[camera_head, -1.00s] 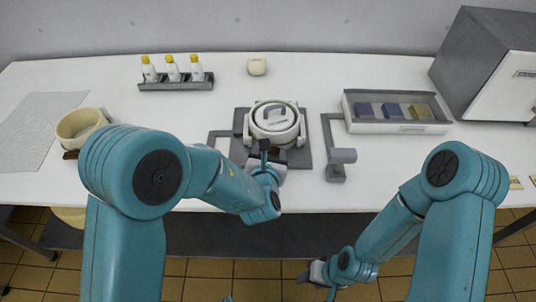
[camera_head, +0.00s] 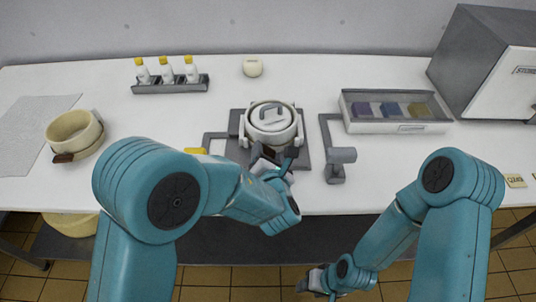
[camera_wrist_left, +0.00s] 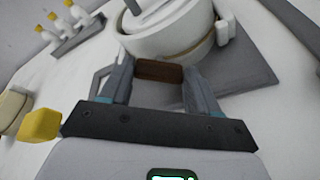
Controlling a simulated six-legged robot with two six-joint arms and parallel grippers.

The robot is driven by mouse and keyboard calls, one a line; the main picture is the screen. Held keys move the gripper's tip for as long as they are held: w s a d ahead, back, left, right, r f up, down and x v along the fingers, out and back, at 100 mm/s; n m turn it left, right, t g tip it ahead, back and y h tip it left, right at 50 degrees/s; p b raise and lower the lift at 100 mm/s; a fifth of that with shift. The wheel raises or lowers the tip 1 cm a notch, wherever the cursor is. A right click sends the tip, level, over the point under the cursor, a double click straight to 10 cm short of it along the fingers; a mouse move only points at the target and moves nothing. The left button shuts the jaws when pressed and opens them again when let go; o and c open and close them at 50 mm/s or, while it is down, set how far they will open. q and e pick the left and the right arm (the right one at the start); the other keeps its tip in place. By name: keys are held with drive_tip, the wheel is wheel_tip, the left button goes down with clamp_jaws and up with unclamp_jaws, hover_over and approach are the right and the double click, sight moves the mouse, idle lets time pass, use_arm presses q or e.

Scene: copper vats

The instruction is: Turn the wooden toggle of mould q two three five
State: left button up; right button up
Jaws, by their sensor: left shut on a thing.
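The mould (camera_head: 271,122), a white round pot with a grey-handled lid, stands on a dark grey plate at the table's middle. It also shows in the left wrist view (camera_wrist_left: 170,30). Its brown wooden toggle (camera_wrist_left: 160,70) lies between the fingers of my left gripper (camera_wrist_left: 160,82), which is shut on it at the pot's near side. In the head view my left gripper (camera_head: 272,157) hides most of the toggle. I read no number on this mould. My right gripper (camera_head: 312,280) is low, in front of the table and away from the mould; its jaws are too small to read.
A cream pot (camera_head: 74,132) with a brown toggle stands at left, beside a grey mat. A yellow block-like thing (camera_head: 195,151) is left of the plate. A grey post (camera_head: 338,165) stands right of it. Bottles, a sample tray (camera_head: 394,111) and a grey cabinet (camera_head: 480,60) stand farther off.

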use_arm(q)
drive_tip(key=o, duration=1.1)
drive_tip(key=shift+c, duration=0.2)
